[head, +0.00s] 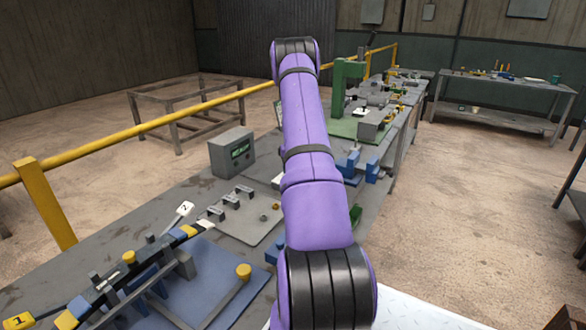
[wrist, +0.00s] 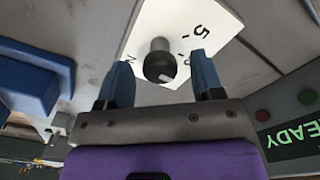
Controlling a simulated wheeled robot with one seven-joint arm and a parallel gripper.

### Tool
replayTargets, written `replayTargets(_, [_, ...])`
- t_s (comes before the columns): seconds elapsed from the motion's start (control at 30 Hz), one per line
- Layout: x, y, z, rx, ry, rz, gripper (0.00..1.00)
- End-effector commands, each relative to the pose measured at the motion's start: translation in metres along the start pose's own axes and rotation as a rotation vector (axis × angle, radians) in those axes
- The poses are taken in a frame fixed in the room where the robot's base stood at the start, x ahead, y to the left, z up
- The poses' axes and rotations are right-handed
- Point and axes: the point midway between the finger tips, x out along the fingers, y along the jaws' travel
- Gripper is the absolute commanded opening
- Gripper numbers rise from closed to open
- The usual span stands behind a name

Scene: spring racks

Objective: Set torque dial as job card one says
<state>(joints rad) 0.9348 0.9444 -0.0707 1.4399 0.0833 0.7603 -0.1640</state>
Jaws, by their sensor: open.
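The torque dial's dark round knob (wrist: 158,62) shows in the wrist view, on a white plate (wrist: 188,18) with printed numbers, a 5 among them. A pale pointer mark shows on the knob's lower right edge. My gripper (wrist: 161,64) is open, with one blue-grey finger to each side of the knob and space between knob and fingers. I cannot tell whether the fingertips reach its depth. In the head view my purple arm hides the gripper and the dial. I cannot make out a readable job card one.
A blue block (wrist: 28,82) is at left. A yellow rail (head: 130,132) runs along the bench.

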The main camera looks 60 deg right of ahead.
Motion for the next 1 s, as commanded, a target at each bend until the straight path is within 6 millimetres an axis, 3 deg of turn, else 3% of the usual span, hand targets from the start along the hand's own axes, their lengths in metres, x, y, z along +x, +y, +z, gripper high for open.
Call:
replayTargets(0.27, [-0.016,0.0,-0.001,0.0,0.004,0.001,0.61])
replayTargets(0.7, [-0.092,0.0,0.0,0.0,0.002,0.0,0.61])
replayTargets(1.0, [-0.108,0.0,0.0,0.0,0.0,0.0,0.61])
